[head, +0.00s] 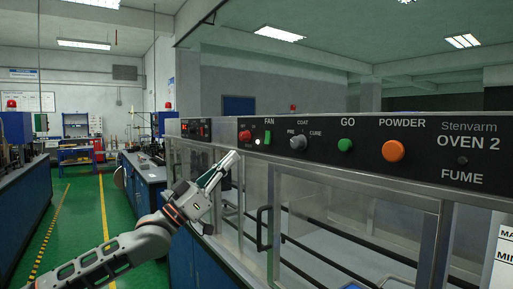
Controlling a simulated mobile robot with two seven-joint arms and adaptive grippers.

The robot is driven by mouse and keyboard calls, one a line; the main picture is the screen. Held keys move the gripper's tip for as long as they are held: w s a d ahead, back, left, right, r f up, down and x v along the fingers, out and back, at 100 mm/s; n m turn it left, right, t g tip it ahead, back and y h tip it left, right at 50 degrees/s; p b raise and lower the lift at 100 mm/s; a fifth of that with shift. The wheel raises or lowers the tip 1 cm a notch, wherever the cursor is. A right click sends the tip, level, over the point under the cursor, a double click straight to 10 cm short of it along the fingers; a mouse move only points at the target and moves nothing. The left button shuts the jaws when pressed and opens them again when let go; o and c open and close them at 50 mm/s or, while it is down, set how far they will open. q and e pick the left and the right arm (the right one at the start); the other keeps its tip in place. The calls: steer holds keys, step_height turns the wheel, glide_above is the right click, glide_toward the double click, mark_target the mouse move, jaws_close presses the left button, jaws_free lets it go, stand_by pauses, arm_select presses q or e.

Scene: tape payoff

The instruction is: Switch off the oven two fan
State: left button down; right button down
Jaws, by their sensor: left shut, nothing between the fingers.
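The oven two control panel (425,150) runs along the top of the oven on the right, marked "OVEN 2". Under its "FAN" label are a red button (245,136), a small bright white lamp (257,141) and a green rectangular button (267,138). My left gripper (233,156) is shut and empty. Its tip points up just below and left of the red button; I cannot tell the exact gap in depth. The fan controls are uncovered. My right gripper is not in view.
To the right on the panel are a PRE/CURE knob (298,142), a green GO button (345,146), an orange POWDER button (393,151) and a dark FUME lamp (462,160). Glazed oven doors with a black handle (262,228) stand below. Another panel (196,130) is farther left.

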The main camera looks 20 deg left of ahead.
mark_target(267, 137)
arm_select(q)
steer(key=w+d+r, duration=0.1)
steer(key=w, duration=0.1)
steer(key=w+d+r, duration=0.1)
steer(key=w+d, duration=0.1)
steer(key=w+d+r, duration=0.1)
steer(key=w, duration=0.1)
steer(key=shift+d, duration=0.3)
steer(key=shift+w+d, duration=0.3)
